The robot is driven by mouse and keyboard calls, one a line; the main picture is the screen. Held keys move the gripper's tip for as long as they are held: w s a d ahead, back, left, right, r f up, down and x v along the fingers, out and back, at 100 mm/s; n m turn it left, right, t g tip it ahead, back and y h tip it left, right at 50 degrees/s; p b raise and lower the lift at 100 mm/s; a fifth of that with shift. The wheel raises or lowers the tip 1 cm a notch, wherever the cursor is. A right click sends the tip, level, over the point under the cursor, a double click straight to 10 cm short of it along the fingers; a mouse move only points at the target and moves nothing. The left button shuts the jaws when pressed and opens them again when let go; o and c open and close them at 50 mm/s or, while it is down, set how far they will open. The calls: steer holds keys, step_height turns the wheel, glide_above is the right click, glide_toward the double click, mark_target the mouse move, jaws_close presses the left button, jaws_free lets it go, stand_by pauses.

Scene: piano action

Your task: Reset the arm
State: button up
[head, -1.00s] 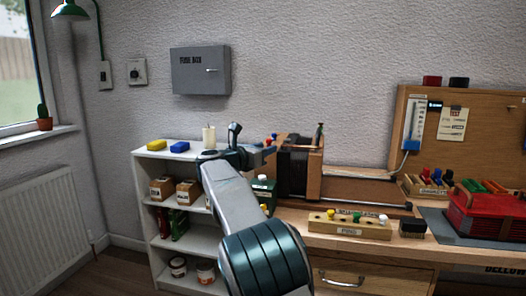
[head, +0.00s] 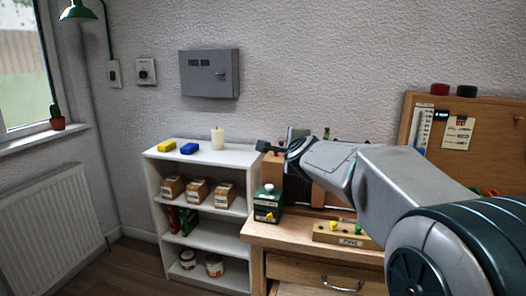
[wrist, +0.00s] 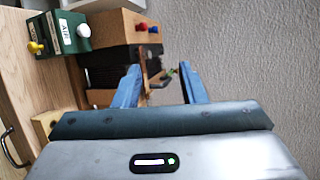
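My arm reaches from the lower right to the middle of the head view. My gripper (head: 276,141) is in the air above the left end of the workbench, in front of the wooden piano action piece. In the wrist view its two blue fingers (wrist: 160,80) stand apart with nothing seen held between them, so it is open. The wrist view is turned sideways and shows the green box (wrist: 70,33), the bench and the wall. My arm hides much of the bench in the head view.
A green box (head: 268,203) and a pegged wooden block (head: 345,235) sit on the bench (head: 290,236). Floor left is clear.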

steer(key=s+d+f+n+g+p, duration=0.2)
steer(key=s+n, duration=0.4)
steer(key=s, duration=0.6)
steer(key=s+d+f+n+g+h+p, duration=0.1)
steer(key=s+d+f+n+g+p, duration=0.2)
steer(key=s, duration=0.9)
steer(key=s+d+f+n+g+p, duration=0.2)
steer(key=s+f+n+g+p, duration=0.2)
steer(key=s, duration=0.9)
step_height(320, 180, down, 4)
steer(key=n+g, duration=0.3)
steer(key=n, duration=0.2)
steer(key=shift+d+r, duration=0.25)
steer(key=shift+d, duration=0.1)
